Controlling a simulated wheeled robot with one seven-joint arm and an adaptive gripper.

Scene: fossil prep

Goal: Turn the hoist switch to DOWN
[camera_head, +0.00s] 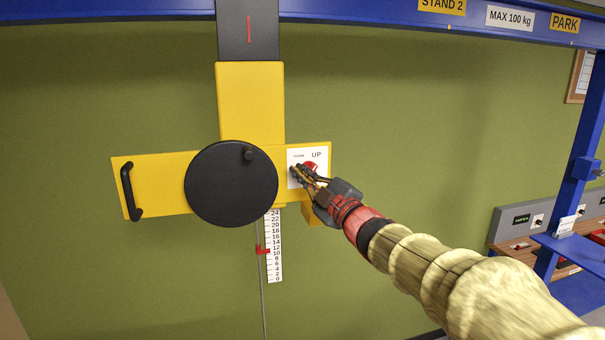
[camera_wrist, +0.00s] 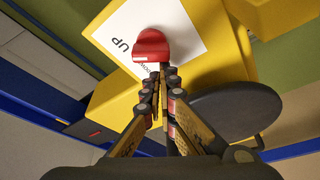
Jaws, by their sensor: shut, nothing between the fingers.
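The hoist switch is a red knob (camera_head: 311,166) on a white label plate (camera_head: 293,157) at the right end of the yellow hoist body. The plate reads UP at its upper right and a smaller word, hard to read, at its left. In the wrist view the red knob (camera_wrist: 152,45) lies just beyond the fingertips. My gripper (camera_head: 299,172) is shut and empty, its tips at the knob, seemingly at its lower left side. I cannot tell whether they touch it. The fingers hide part of the plate, and the knob's pointing direction is unclear.
A black round wheel (camera_head: 231,184) and a black handle (camera_head: 131,191) are on the yellow hoist body (camera_head: 249,105) left of the switch. A numbered scale (camera_head: 274,250) with a red pointer hangs below. A blue beam (camera_head: 350,14) runs above. A blue post (camera_head: 573,165) and workbench stand right.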

